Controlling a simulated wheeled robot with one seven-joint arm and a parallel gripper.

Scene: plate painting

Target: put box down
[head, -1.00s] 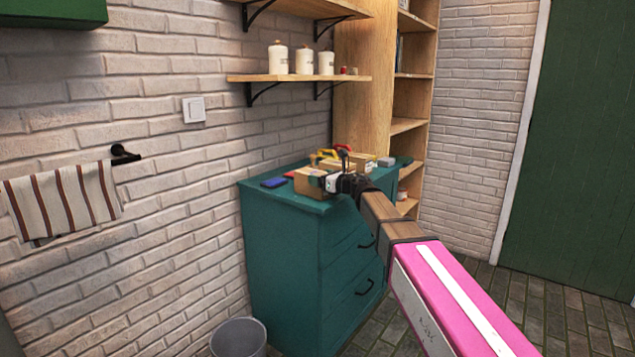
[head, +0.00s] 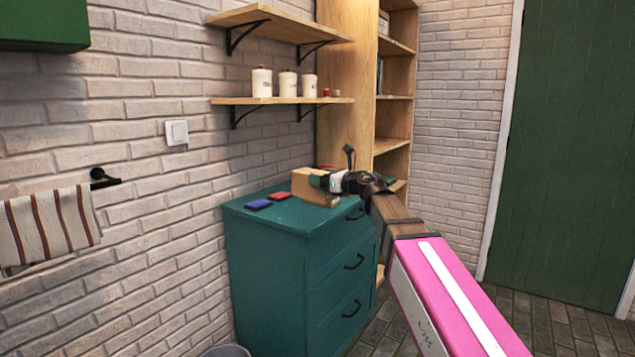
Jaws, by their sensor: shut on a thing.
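A tan box (head: 304,187) is at the far end of my arm, over the top of the teal cabinet (head: 270,222). My gripper (head: 323,181) is shut on the box at its right side. The box appears upright, close to the cabinet top near its front right edge. I cannot tell whether its underside touches the top. The fingers are small and partly hidden against the box.
A blue item (head: 258,204) and a red item (head: 279,196) lie flat on the cabinet top, left of the box. Things behind the box are mostly hidden. A wall shelf (head: 283,101) with white canisters hangs above. A tall wooden bookcase (head: 345,90) stands behind.

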